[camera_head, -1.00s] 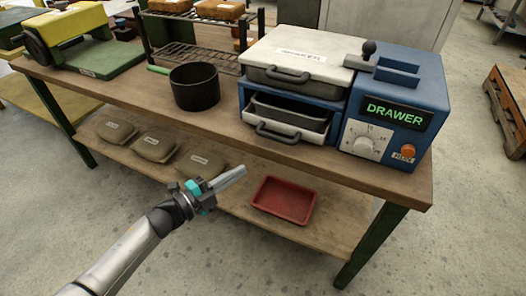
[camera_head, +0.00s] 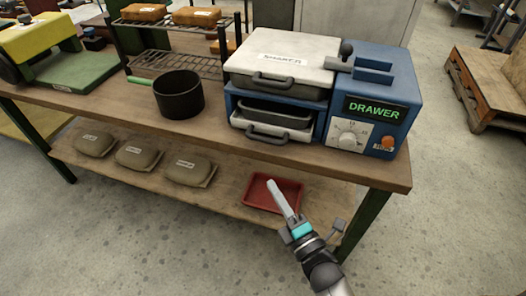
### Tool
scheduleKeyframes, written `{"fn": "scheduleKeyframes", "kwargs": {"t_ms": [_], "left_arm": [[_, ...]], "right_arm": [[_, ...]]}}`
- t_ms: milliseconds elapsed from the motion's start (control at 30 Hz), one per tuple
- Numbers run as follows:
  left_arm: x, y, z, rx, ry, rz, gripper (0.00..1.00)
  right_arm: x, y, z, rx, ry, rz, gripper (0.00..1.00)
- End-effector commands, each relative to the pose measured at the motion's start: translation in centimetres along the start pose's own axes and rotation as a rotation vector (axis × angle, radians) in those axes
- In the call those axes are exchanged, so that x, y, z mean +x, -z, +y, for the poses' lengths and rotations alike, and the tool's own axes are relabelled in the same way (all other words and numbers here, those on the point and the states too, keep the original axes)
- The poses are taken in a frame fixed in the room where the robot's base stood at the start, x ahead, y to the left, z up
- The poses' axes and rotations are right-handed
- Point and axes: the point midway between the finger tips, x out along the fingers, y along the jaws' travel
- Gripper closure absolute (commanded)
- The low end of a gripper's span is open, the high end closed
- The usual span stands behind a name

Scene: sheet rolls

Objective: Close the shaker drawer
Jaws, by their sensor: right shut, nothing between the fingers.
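The shaker is a blue machine (camera_head: 402,92) on the bench, with a cream lid (camera_head: 285,50) and a display reading DRAWER. Its cream-fronted drawer (camera_head: 240,123) sits low on the left side and is pulled out, with a dark tray (camera_head: 275,112) visible inside. A dark handle (camera_head: 267,133) is on the drawer's front. My right gripper (camera_head: 281,198) comes in from the lower right, shut and empty. In the picture it is below the drawer and apart from it, overlapping the red tray. My left gripper is out of view.
A black pot (camera_head: 179,95) stands left of the shaker, beside a wire rack (camera_head: 175,62) with brown blocks. The lower shelf holds several tan bags (camera_head: 140,154) and a red tray (camera_head: 257,196). The bench's front edge (camera_head: 340,173) runs below the drawer. Floor in front is clear.

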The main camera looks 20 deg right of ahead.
Motion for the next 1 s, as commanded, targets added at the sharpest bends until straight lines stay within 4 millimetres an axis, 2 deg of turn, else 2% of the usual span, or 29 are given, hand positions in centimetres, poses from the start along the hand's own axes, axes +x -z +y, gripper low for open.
{"fn": "scheduleKeyframes", "kwargs": {"t_ms": [100, 400, 500, 700, 1000], "left_arm": [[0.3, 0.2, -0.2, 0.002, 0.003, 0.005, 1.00], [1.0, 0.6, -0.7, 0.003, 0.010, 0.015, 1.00], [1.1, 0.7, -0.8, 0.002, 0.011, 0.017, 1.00], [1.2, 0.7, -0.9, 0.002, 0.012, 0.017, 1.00], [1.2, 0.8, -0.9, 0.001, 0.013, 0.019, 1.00]], "right_arm": [[2.4, 0.0, 0.0, 0.001, -0.004, 0.000, 1.00], [7.9, 0.0, -0.1, 0.002, -0.001, 0.001, 1.00], [9.1, -1.2, -0.1, -0.001, -0.001, 0.001, 1.00], [10.4, -2.6, -0.1, 0.003, 0.001, 0.000, 1.00], [10.7, -2.9, -0.1, 0.004, 0.002, 0.000, 1.00]]}}
